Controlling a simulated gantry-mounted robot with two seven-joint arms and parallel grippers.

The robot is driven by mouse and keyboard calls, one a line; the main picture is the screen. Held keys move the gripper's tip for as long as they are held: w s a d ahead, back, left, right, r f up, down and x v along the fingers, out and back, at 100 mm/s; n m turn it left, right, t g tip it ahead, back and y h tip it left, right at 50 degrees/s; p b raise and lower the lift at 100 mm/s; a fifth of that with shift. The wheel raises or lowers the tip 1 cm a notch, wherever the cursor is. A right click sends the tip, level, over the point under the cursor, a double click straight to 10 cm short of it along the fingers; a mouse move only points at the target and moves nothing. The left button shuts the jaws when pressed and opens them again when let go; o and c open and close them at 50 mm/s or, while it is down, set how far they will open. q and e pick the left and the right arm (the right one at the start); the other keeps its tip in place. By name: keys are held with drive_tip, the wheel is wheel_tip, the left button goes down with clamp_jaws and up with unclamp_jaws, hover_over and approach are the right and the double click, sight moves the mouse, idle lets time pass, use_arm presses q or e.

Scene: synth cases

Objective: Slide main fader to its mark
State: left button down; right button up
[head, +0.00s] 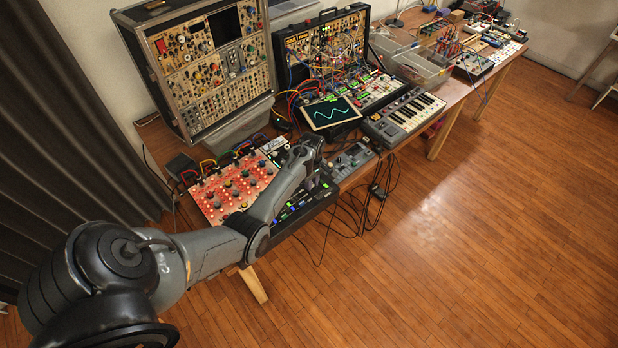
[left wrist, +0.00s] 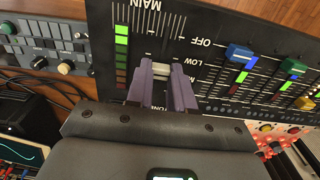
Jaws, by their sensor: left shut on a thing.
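The main fader (left wrist: 157,72) shows in the left wrist view as a small pale grey cap under the word MAIN. My left gripper (left wrist: 162,67) has its two purple fingers shut on the cap, one on each side. Scale lines (left wrist: 155,20) run along the fader's track beyond the fingertips. Which line is the mark, I cannot tell. The fingers hide the near part of the track. In the head view my left gripper (head: 312,150) reaches down over the dark mixer (head: 296,210), and the fader is hidden there. My right gripper is not in view.
A lit level meter (left wrist: 121,55) stands beside the fader. Blue and green fader caps (left wrist: 238,53) lie to the right. A red knob panel (head: 232,187), a tablet with a wave (head: 331,112) and a small keyboard (head: 404,115) surround the mixer. Cables hang off the table's front.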

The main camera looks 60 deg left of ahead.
sight(319, 195)
use_arm(q)
drive_tip(key=d+p, duration=0.1)
drive_tip(key=d, duration=0.1)
drive_tip(key=d+p, duration=0.1)
drive_tip(key=d, duration=0.1)
drive_tip(key=shift+w+r+p, duration=0.1)
drive_tip(key=shift+w+p, duration=0.25)
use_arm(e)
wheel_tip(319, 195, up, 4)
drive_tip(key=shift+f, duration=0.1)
use_arm(q)
drive_tip(key=c, duration=1)
unclamp_jaws()
drive_tip(key=shift+d, duration=0.15)
drive_tip(key=shift+o, duration=0.2)
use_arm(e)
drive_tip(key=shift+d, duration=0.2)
use_arm(q)
drive_tip(key=shift+r, duration=0.45)
wheel_tip(319, 195, up, 10)
drive_tip(key=p, duration=0.1)
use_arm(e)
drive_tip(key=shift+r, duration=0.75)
use_arm(q)
drive_tip(key=shift+f, duration=0.15)
